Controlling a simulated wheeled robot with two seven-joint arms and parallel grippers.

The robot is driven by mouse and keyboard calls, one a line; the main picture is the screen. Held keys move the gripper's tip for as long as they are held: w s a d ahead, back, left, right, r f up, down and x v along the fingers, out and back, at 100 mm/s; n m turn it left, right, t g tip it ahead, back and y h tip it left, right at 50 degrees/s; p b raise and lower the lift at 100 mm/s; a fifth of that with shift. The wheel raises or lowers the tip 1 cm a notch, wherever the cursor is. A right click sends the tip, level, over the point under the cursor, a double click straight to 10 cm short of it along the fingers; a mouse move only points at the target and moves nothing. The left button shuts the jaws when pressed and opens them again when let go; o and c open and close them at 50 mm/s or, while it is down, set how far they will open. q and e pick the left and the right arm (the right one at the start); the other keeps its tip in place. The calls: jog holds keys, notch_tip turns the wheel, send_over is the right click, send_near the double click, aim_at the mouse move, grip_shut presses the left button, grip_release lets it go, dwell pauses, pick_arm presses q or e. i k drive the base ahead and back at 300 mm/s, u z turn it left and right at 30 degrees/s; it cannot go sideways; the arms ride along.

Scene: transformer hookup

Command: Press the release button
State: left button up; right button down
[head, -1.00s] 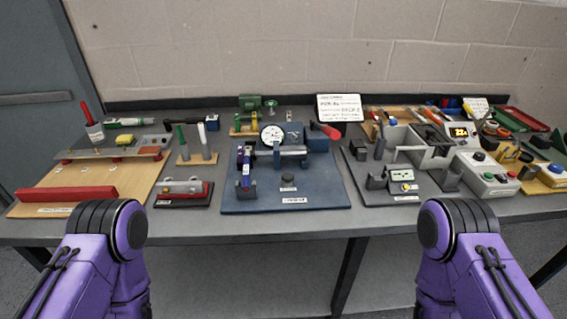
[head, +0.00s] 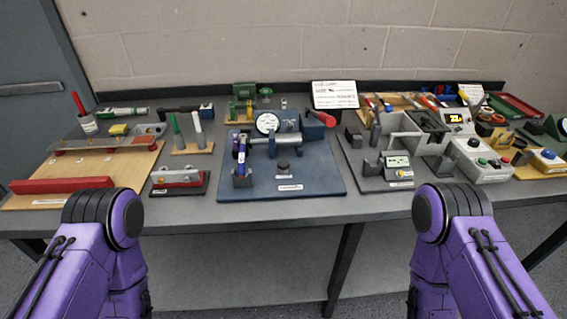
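No part in view is readably labelled as the release button. Button-like parts that show are a dark round knob (head: 283,165) on the blue base plate (head: 320,180), a green button (head: 482,162) and a red button (head: 505,160) on a grey control box (head: 484,171), and a blue button (head: 549,154) on a box at the far right. The blue plate also carries a round dial gauge (head: 267,123) and a lever with a red handle (head: 326,119). Neither of my grippers is in view; only purple arm links show at the lower left and lower right.
The grey table (head: 240,212) is crowded. A wooden board with a red bar (head: 62,185) lies at left, a small red-based fixture (head: 180,180) beside the blue plate. A grey fixture (head: 398,165) stands right of it. A sign (head: 334,95) stands at the back. The front strip is clear.

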aim_at(282, 164)
jog(key=z, duration=0.55)
jog(key=k, duration=1.35)
jog(key=z, duration=0.15)
jog(key=i, duration=0.35)
jog(key=u, duration=0.95)
jog(key=i, duration=1.15)
jog(key=z, duration=0.2)
